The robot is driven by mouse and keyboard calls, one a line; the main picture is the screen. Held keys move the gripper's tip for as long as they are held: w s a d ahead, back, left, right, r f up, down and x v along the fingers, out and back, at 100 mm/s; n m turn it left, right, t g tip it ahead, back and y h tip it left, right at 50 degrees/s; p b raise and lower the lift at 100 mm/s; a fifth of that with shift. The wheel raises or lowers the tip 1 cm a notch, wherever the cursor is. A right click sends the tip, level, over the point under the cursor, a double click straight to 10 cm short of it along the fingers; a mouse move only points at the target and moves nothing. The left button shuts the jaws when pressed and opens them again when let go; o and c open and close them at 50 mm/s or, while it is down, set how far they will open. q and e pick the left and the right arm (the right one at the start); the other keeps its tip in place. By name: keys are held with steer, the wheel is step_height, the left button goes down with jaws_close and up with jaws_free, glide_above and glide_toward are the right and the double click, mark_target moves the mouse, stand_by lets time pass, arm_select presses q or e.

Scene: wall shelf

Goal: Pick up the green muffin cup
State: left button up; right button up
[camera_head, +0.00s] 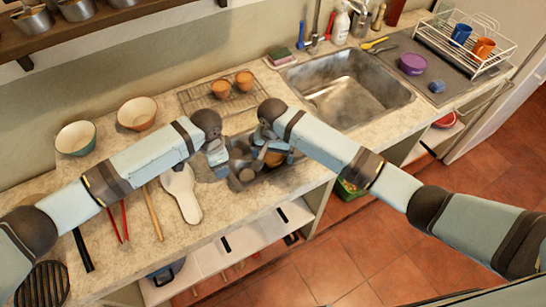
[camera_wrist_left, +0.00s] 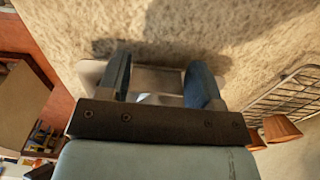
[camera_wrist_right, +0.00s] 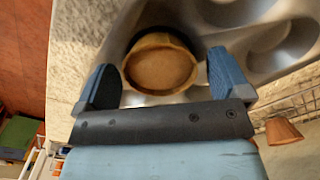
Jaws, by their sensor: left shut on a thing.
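I see no plainly green muffin cup in any view. A grey muffin tin (camera_head: 262,174) lies on the counter's front part, partly hidden by my arms; its wells also show in the right wrist view (camera_wrist_right: 285,62). A tan-brown muffin cup (camera_wrist_right: 160,66) sits in one of its wells. My right gripper (camera_wrist_right: 162,82) is open, with a finger on either side of this cup. My left gripper (camera_wrist_left: 158,82) is shut on a grey part of the tin at the tin's left end. Two brown muffin cups (camera_head: 232,85) stand on a wire rack behind.
The wire rack (camera_head: 195,100) stands behind the tin, the sink (camera_head: 345,88) to its right. A green-rimmed bowl (camera_head: 75,138) and an orange bowl (camera_head: 137,113) stand at the back left. A white paddle-shaped utensil (camera_head: 182,190) lies left of the tin. A wall shelf (camera_head: 100,22) hangs above.

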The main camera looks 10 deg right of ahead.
steer(key=c, duration=0.8)
arm_select(q)
steer(key=o, duration=1.2)
arm_select(e)
step_height(320, 180, up, 10)
arm_select(q)
step_height(320, 180, up, 12)
